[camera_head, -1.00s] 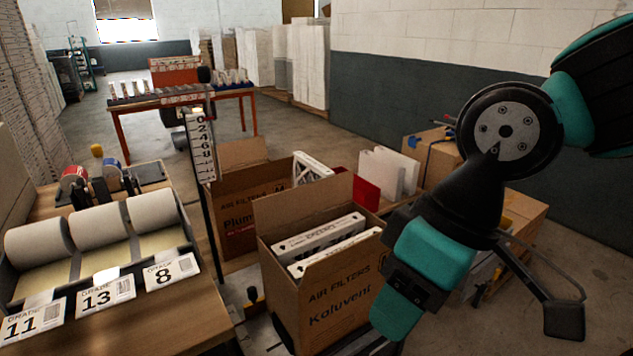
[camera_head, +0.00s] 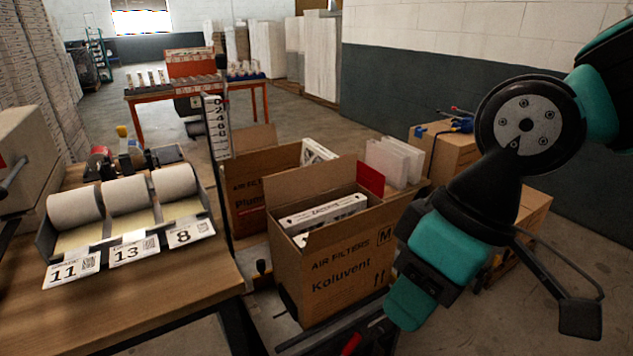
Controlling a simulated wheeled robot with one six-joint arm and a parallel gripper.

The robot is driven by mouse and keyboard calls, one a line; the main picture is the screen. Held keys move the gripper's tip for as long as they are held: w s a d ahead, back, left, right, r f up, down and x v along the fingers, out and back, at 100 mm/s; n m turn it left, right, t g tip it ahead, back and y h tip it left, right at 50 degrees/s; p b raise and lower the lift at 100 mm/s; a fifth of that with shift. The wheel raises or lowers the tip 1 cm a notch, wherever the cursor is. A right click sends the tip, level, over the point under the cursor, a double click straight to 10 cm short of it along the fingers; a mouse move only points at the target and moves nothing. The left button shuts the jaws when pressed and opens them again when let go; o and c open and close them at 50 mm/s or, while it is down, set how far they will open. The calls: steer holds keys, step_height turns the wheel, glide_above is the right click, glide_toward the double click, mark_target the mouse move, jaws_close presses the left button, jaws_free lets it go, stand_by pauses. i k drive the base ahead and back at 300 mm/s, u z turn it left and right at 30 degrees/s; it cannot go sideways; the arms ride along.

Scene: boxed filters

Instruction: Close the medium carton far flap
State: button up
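The medium carton (camera_head: 335,268) is brown cardboard marked "AIR FILTERS Koluvent" and "M". It stands upright and open near the middle of the view. Its far flap (camera_head: 308,186) stands up at the back edge. White boxed filters (camera_head: 322,211) show inside, below the rim. My arm comes down on the right, its lower teal section just right of the carton in the picture. My gripper's fingers cannot be made out, so its opening and anything in it are not seen.
A second open carton (camera_head: 250,200) stands behind on the left. A wooden table (camera_head: 160,300) with label rolls (camera_head: 127,194) fills the left. Another box (camera_head: 443,153) is behind the arm on the right. White panels and a red sheet (camera_head: 370,179) stand behind the carton. Open floor lies beyond.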

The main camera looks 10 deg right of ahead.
mark_target(290, 186)
steer(key=u, duration=0.4)
steer(key=i, duration=1)
steer(key=z, duration=0.5)
